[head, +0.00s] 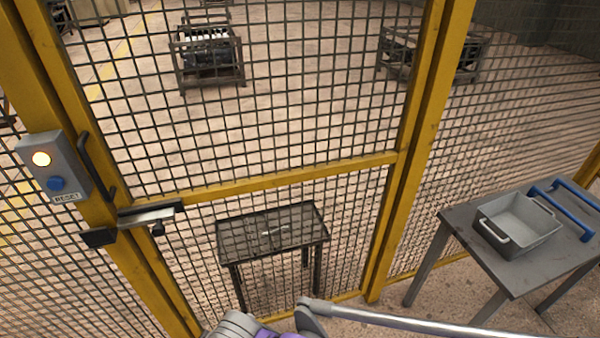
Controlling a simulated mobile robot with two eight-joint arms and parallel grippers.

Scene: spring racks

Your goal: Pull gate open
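The gate (270,183) is a yellow frame filled with dark wire mesh. It stands in front of me and looks closed against the yellow post on the left. A black upright pull handle (94,166) is at its left edge. A metal latch (148,216) with black ends lies across the gap between gate and post below the handle. Grey and purple parts of my own arm show at the bottom edge. The fingers of both my grippers are out of view, and nothing of mine touches the handle or latch.
A grey box (53,168) with a lit lamp and blue button is on the left post. On the right, a grey table (510,265) holds a grey bin (518,222) and blue-handled items (562,214). Behind the mesh are a dark table (272,233) and racks (208,55).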

